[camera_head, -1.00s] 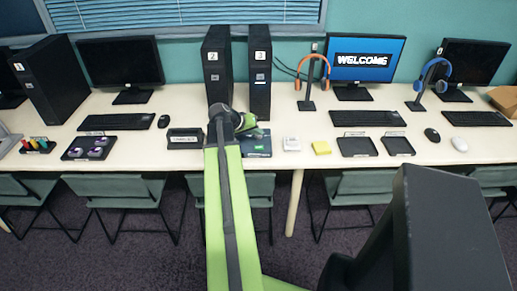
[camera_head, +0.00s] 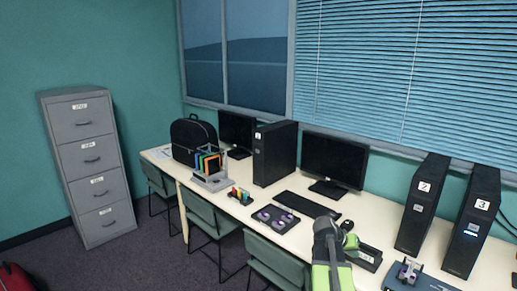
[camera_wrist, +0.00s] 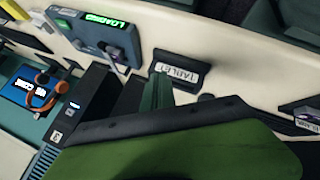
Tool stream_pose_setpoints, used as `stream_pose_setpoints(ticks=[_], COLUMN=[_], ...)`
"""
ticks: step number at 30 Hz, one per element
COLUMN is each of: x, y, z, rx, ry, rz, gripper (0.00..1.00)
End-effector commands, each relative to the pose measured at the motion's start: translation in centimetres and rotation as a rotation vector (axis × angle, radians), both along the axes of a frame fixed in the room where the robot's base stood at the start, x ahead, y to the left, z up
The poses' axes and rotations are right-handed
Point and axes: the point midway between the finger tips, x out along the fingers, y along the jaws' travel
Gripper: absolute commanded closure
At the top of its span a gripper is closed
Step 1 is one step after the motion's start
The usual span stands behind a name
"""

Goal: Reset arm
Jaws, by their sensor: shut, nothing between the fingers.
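My arm (camera_head: 327,255) rises from the bottom edge of the head view, right of centre, over the front of the long table. My gripper (camera_head: 350,243) is at its tip, small and partly hidden by the arm. In the wrist view my green gripper (camera_wrist: 156,92) points up at the table, with nothing held. A black tray labelled TABLET (camera_wrist: 180,72) lies just beyond it in that view. I cannot tell the height of the gripper above the table.
The tray (camera_head: 368,257) and a blue-grey device (camera_head: 415,280) lie near the arm. Black towers (camera_head: 422,205) stand behind them. A dark holder with purple items (camera_head: 272,219) and a keyboard (camera_head: 307,204) are to the left. Chairs (camera_head: 212,222) line the front; a filing cabinet (camera_head: 90,165) stands left.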

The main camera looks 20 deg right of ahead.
Motion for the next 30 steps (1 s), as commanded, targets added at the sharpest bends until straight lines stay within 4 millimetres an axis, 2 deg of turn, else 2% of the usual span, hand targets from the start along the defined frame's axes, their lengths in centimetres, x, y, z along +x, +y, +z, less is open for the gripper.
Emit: stream_pose_setpoints(ticks=[1, 3, 5, 6, 7, 8, 9, 11, 12, 15, 16, 18, 21, 24, 30], x=[2.7, 5.6, 7.7, 8.8, 9.4, 9.9, 10.4, 10.7, 10.4, 9.0, 8.3, 6.4, 4.2, 3.5, 3.6], y=[4.1, 9.5, 14.4, 17.8, 20.4, 23.0, 26.5, 31.8, 35.1, 42.5, 44.2, 47.1, 49.0, 49.5, 49.3], z=[0.5, 0.4, 0.3, 0.2, 0.2, 0.1, -0.1, -0.3, -0.4, -0.9, -1.0, -1.5, -1.9, -2.0, -1.9], rx=[0.025, 0.069, 0.112, 0.143, 0.168, 0.194, 0.230, 0.289, 0.331, 0.441, 0.475, 0.565, 0.675, 0.704, 0.699], ry=[-0.003, -0.001, 0.005, 0.011, 0.019, 0.028, 0.040, 0.066, 0.087, 0.147, 0.166, 0.211, 0.268, 0.308, 0.307], rz=[0.063, 0.144, 0.215, 0.262, 0.299, 0.335, 0.383, 0.459, 0.507, 0.617, 0.645, 0.694, 0.745, 0.782, 0.785], gripper=[1.00, 1.00, 1.00, 1.00, 1.00, 1.00, 1.00, 1.00, 1.00, 1.00, 1.00, 1.00, 1.00, 1.00, 1.00])
